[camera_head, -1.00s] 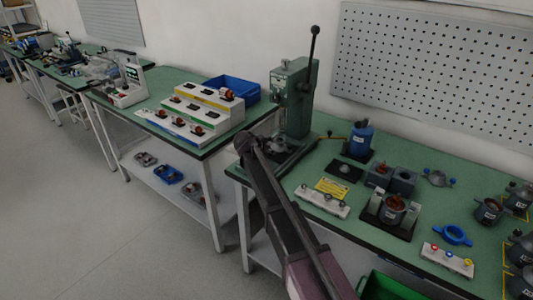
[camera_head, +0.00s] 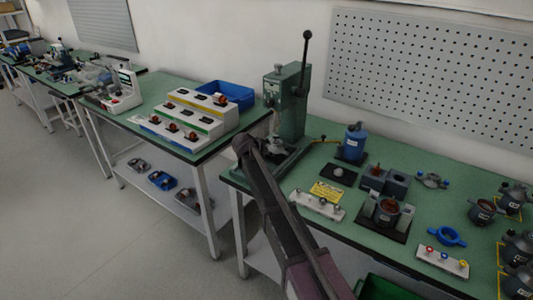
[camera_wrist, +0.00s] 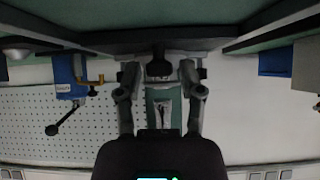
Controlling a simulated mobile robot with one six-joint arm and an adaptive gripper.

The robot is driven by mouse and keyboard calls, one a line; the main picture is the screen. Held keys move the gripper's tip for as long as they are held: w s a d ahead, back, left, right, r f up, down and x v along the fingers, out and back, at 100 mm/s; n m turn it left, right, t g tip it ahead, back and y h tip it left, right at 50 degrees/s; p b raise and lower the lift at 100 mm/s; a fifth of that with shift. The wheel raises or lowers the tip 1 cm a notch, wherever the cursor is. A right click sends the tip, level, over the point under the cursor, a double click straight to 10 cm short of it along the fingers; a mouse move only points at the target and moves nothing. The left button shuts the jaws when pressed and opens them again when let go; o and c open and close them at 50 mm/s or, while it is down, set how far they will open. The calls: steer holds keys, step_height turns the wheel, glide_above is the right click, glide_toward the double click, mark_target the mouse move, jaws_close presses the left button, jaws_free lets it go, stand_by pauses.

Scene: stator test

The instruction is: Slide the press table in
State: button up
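The green arbor press (camera_head: 288,105) stands at the left end of the near bench, with its black lever raised. Its grey table (camera_head: 268,150) is low at the front of the press and partly hidden by my arm in the head view. In the wrist view, which looks upside down, my gripper (camera_wrist: 159,72) has its two fingers spread apart. A dark knob-like part (camera_wrist: 158,66) shows between them, with the green press column (camera_wrist: 163,108) behind. I see no finger touching the dark part. The fingers cannot be made out in the head view.
A blue bottle-like device (camera_head: 353,142) with a brass fitting stands right of the press. A stepped rack (camera_head: 190,122) and blue bin (camera_head: 227,93) stand on the left bench.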

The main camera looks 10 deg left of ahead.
steer(key=shift+s, duration=0.1)
stand_by(0.3)
steer(key=shift+p+v, duration=1.95)
steer(key=shift+v, duration=1)
